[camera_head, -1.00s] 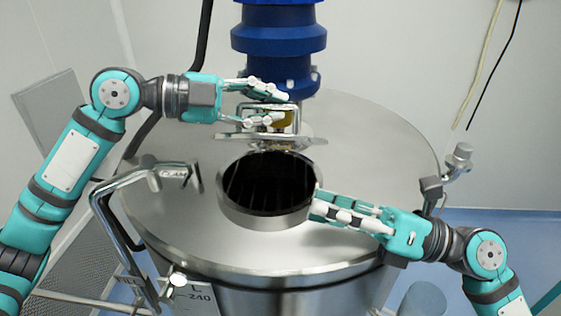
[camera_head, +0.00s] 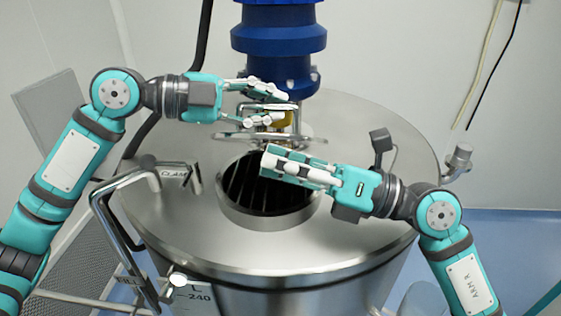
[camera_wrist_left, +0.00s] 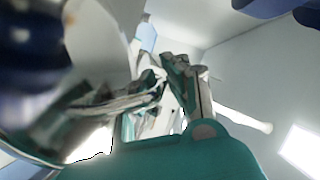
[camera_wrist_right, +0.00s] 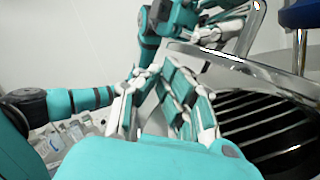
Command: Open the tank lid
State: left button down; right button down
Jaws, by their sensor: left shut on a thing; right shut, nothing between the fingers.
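The steel tank (camera_head: 360,240) has a round dark opening (camera_head: 228,185) with bars inside, uncovered in its top. The small round lid (camera_head: 228,138) is raised at the back edge of the opening, below the blue column. It also shows from its side in the right wrist view (camera_wrist_right: 285,80). My left gripper (camera_head: 278,108) is shut on the lid's handle, whose metal loop partly shows between the fingers. My right gripper (camera_head: 268,162) is shut and empty above the opening, just in front of the lid.
The blue column (camera_head: 278,40) rises right behind the lid. A bent metal clamp bar (camera_head: 115,215) stands at the tank's left rim. A metal fitting (camera_head: 458,158) stands at the right rim.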

pick_arm(q)
jog(key=shift+r, duration=0.4)
pick_arm(e)
jog(key=shift+r, duration=0.15)
jog(key=shift+w+r, duration=0.3)
jog(key=shift+r, duration=0.2)
pick_arm(q)
jog(key=c, duration=1.5)
grip_release()
jog(key=shift+f, duration=0.1)
jog(key=shift+o, duration=0.6)
jog(key=shift+f, duration=0.15)
